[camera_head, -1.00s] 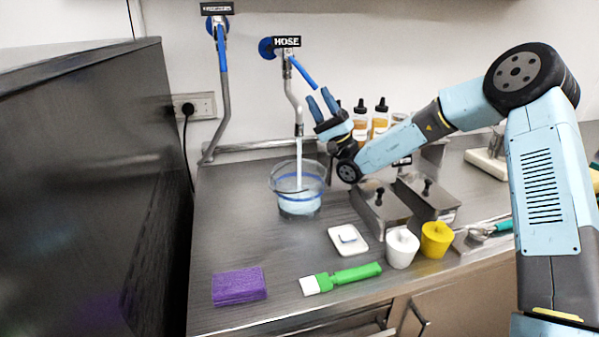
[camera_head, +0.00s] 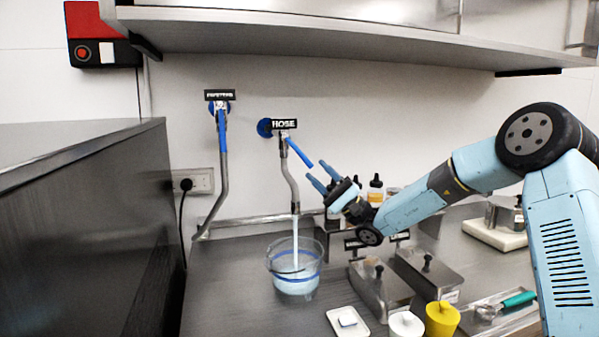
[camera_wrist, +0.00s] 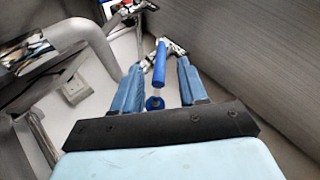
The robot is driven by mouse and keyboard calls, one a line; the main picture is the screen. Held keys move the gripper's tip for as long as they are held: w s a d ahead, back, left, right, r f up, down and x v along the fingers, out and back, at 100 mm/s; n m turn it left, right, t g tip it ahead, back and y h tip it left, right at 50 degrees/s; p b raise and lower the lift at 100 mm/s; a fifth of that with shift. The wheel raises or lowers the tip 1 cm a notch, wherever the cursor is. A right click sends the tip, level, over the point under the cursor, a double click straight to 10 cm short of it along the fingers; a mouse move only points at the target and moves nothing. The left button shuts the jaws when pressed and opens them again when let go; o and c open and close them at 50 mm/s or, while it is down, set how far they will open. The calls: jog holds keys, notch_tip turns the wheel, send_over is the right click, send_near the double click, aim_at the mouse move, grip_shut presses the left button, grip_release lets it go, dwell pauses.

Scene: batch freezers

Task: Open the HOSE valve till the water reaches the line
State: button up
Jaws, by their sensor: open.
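The HOSE valve (camera_head: 265,128) is on the back wall under its label, with its blue lever (camera_head: 299,153) slanting down to the right. A bent metal spout (camera_head: 290,178) runs down from it, and a water stream (camera_head: 295,232) falls into a clear container (camera_head: 271,262) on the counter. The container has a blue line, and the water surface appears to be below it. My gripper (camera_head: 317,170) is open, its fingertips close to the lever's lower end. In the wrist view the lever (camera_wrist: 160,63) appears between my open fingers (camera_wrist: 160,78); contact is unclear.
A second valve with a blue lever (camera_head: 222,130) hangs to the left. A shelf (camera_head: 330,28) runs above. Bottles (camera_head: 375,190), metal bins (camera_head: 375,297), a white pot (camera_head: 405,325) and a yellow pot (camera_head: 441,318) stand right of the container. A dark metal appliance (camera_head: 90,240) fills the left.

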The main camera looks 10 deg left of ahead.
aim_at(298, 152)
jog(key=w+d+r+m+t+h, duration=0.1)
jog(key=w+d+r+m+h, duration=0.15)
jog(key=d+m+h, duration=0.85)
jog(key=a+m+y, duration=0.2)
jog(key=a, duration=1.5)
jog(key=shift+s+r, duration=0.2)
jog(key=shift+s, duration=0.15)
jog(key=shift+a, duration=0.1)
grip_shut()
